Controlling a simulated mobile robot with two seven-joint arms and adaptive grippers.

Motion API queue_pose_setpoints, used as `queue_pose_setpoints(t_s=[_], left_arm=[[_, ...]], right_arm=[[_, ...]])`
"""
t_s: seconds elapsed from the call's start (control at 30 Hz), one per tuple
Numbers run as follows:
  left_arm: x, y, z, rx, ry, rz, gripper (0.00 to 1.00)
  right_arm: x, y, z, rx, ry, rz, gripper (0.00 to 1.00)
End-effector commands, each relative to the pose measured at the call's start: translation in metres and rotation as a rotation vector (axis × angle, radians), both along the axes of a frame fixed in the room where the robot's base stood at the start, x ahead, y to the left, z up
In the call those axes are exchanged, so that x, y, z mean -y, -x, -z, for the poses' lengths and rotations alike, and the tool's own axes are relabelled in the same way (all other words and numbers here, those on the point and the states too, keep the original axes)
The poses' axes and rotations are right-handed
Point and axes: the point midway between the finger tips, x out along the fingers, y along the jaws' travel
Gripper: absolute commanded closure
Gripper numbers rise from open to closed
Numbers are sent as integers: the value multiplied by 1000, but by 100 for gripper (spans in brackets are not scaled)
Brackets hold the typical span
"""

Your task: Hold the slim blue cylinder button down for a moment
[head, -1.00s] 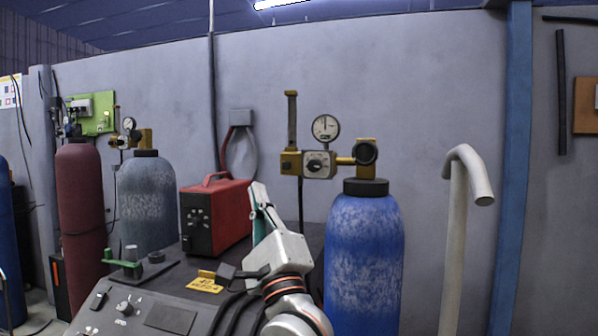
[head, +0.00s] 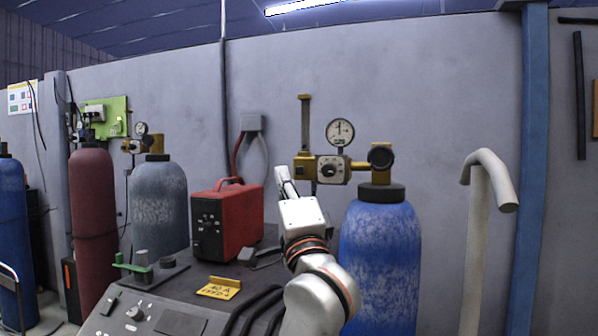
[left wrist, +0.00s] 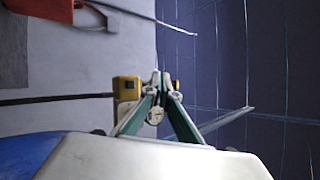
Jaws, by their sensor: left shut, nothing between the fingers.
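A blue gas cylinder (head: 382,262) with a dark collar stands right of centre in the head view. Its brass regulator has a square box with a black dial (head: 329,169), a round gauge (head: 340,132) above and a tall brass post (head: 305,125). A second blue cylinder (head: 12,215) is cut by the left edge. I cannot make out a separate button on either. My left gripper (head: 285,181) is shut and empty, pointing up just left of the dial box; contact cannot be told. In the left wrist view, its green-sided fingers (left wrist: 160,82) meet before yellow regulator parts (left wrist: 127,88).
A red welder box (head: 228,218) and a yellow tag (head: 219,289) sit on the dark bench left of my arm. A pale bent pipe (head: 482,240) stands at the right. Maroon (head: 91,225) and grey (head: 153,203) cylinders stand at the left.

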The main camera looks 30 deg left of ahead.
Motion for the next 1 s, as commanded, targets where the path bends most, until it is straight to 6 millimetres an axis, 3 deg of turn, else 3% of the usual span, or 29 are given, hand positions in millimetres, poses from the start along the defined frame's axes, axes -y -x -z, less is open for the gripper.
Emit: queue_pose_setpoints(t_s=[0.33,0.5,1.0], left_arm=[[-11,-45,-1,-1,-3,-3,100],[-15,-61,1,0,-3,-3,100],[-17,-69,0,0,-1,-2,100]], right_arm=[[0,-1,-7,1,0,1,100],[0,-2,1,6,-2,1,100],[-1,-1,5,4,-2,1,100]])
